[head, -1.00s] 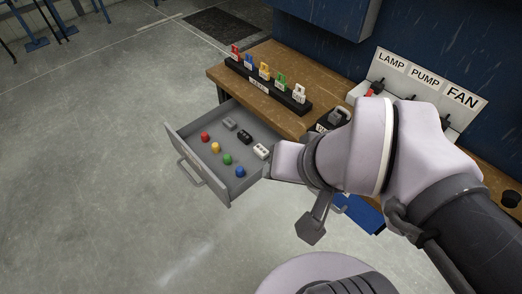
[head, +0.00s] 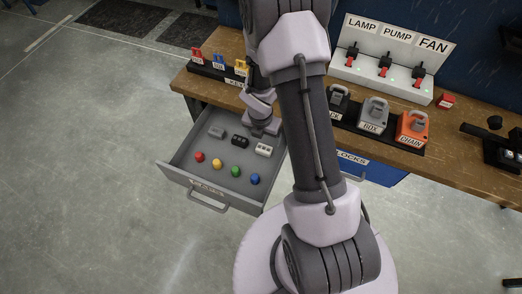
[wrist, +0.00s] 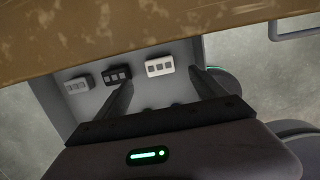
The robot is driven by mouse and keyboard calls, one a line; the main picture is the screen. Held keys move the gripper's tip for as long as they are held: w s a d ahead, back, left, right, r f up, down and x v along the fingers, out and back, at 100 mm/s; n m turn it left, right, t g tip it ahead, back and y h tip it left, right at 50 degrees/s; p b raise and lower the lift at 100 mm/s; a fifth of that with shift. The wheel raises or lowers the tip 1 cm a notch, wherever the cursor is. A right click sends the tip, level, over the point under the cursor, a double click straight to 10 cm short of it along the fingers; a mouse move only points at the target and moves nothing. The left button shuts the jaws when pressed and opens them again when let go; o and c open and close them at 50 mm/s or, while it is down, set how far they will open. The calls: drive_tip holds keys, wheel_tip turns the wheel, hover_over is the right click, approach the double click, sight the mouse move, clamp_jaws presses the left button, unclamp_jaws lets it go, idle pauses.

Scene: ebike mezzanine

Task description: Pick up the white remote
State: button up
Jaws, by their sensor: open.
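The white remote (head: 263,150) lies in the open grey drawer (head: 207,201), at its back right, with dark buttons on top. In the wrist view the white remote (wrist: 160,66) lies beyond and between my two spread fingers. A black remote (head: 240,140) and a grey remote (head: 216,131) lie to its left in a row; the wrist view also shows the black remote (wrist: 117,75) and the grey remote (wrist: 78,85). My gripper (wrist: 163,88) is open and empty. In the head view its fingers are hidden behind my arm.
Red, yellow, green and blue knobs (head: 236,171) lie in the drawer's front. The wooden bench top (head: 400,152) overhangs behind the drawer and shows close in the wrist view. It bears a switch panel (head: 385,65) and several padlocks (head: 374,112). The floor left is clear.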

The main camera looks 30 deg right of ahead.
sight(264, 148)
drive_tip(key=f+b, duration=0.1)
drive_tip(key=f, duration=0.3)
drive_tip(key=shift+w+d+b, duration=0.15)
drive_tip(key=shift+d+b, duration=0.05)
drive_tip(key=shift+b, duration=0.2)
drive_tip(key=f+b, duration=0.4)
drive_tip(key=f, duration=0.1)
drive_tip(key=shift+w+d, duration=0.1)
drive_tip(key=shift+w, duration=0.1)
drive_tip(key=shift+r, duration=0.2)
drive_tip(key=shift+c, duration=0.4)
drive_tip(key=c, duration=1.4)
